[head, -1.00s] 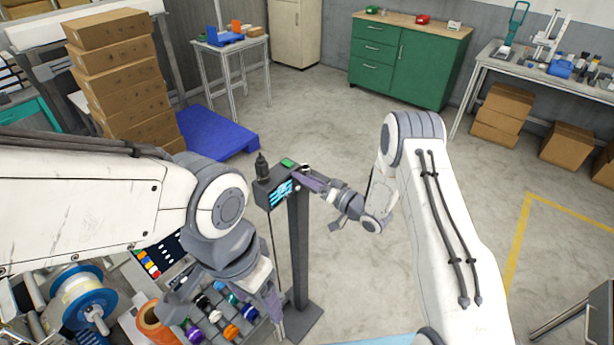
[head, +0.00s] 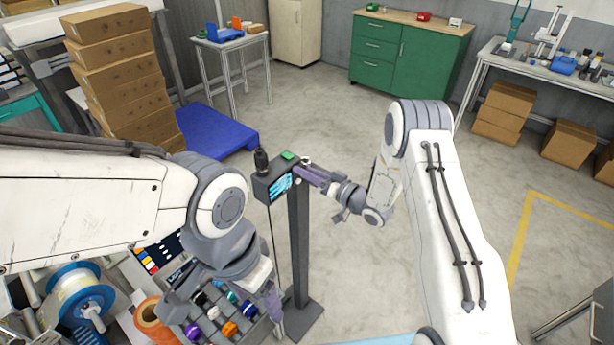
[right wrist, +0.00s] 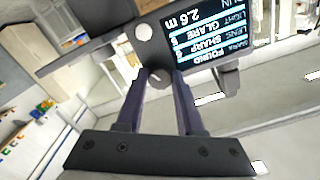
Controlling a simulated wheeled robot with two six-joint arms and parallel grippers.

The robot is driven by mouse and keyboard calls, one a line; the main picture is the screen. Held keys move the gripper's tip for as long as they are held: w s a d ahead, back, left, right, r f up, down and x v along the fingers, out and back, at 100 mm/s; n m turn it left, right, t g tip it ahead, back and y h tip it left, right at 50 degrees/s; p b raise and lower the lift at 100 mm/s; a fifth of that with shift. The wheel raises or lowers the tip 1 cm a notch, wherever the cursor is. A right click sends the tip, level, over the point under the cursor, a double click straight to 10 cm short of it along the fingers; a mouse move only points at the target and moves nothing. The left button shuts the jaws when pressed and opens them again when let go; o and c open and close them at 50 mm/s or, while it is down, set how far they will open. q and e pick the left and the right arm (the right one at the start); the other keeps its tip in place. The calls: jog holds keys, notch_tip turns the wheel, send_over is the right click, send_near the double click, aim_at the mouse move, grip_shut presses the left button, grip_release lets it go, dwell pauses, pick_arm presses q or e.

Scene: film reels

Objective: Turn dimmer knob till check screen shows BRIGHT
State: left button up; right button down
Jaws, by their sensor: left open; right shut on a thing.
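The check screen (right wrist: 208,32) is on a dark box (head: 262,188) atop a post. In the right wrist view it is upside down; its LIGHT row seems to read GLARE, with SHARP, FOUND and 2.6 m on other rows. My right gripper (head: 304,174) is at the right side of the box. In the right wrist view its purple fingers (right wrist: 160,78) are closed on the small grey dimmer knob (right wrist: 158,83), mostly hidden between the tips. My left gripper (head: 272,303) is open and empty, low in front of the post.
A post (head: 299,240) carries the box, with a black fitting (head: 261,160) and a green piece (head: 288,155) on top. A rack of coloured spools (head: 229,328) and a blue reel (head: 80,296) are at lower left. Open floor lies to the right.

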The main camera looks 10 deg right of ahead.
jog(key=shift+n+b, duration=3.3)
jog(key=shift+b, duration=0.4)
jog(key=c, duration=0.5)
grip_release()
jog(key=shift+s+d, duration=0.1)
